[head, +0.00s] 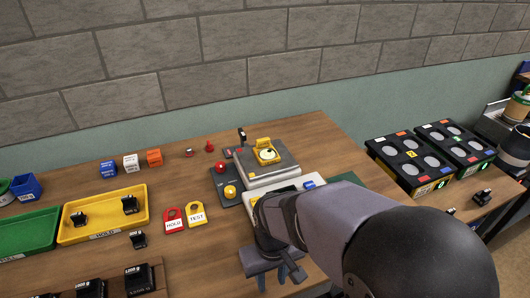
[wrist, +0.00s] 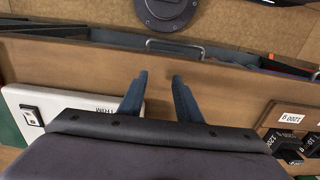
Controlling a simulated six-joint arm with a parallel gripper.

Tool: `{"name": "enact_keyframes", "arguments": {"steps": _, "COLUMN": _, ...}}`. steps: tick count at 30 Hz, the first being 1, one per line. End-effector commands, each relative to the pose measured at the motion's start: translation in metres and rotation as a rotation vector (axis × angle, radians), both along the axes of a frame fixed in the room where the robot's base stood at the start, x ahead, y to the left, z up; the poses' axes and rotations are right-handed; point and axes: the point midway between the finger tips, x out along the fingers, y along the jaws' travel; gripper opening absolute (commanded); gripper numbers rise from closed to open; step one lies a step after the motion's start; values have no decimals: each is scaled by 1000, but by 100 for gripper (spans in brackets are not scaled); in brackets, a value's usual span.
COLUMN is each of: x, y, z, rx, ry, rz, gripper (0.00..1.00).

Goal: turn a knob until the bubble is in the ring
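A grey scale (head: 268,172) stands on the wooden table, with a yellow-framed bubble level (head: 266,151) on top. The level's face is pale and round; the bubble and ring are too small to tell apart. A red knob (head: 220,168) and a yellow knob (head: 230,190) sit on a dark base to the scale's left. My gripper (head: 278,274) is in front of the scale, near the table's front, away from the knobs. In the wrist view my gripper (wrist: 160,77) has its two blue-grey fingers apart with nothing between them.
A white device (head: 290,192) lies in front of the scale, partly hidden by my arm. Red and yellow tags (head: 196,214) and a yellow tray (head: 103,214) are to the left. Black weights (head: 91,287) stand front left. Black racks (head: 410,160) are at the right.

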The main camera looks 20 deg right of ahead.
Motion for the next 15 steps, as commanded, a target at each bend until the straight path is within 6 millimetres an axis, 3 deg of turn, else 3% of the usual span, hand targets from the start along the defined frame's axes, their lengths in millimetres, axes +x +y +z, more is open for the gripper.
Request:
{"name": "enact_keyframes", "arguments": {"steps": 5, "x": 0, "y": 0, "z": 0, "rx": 0, "ry": 0, "rz": 0, "gripper": 31}}
{"name": "enact_keyframes", "arguments": {"steps": 8, "x": 0, "y": 0, "z": 0, "rx": 1, "ry": -1, "rz": 0, "gripper": 48}}
{"name": "enact_keyframes", "arguments": {"steps": 10, "x": 4, "y": 2, "z": 2, "rx": 6, "ry": -12, "rz": -4, "gripper": 48}}
{"name": "enact_keyframes", "arguments": {"steps": 15, "x": 31, "y": 15, "z": 15, "rx": 47, "ry": -96, "rz": -34, "gripper": 48}}
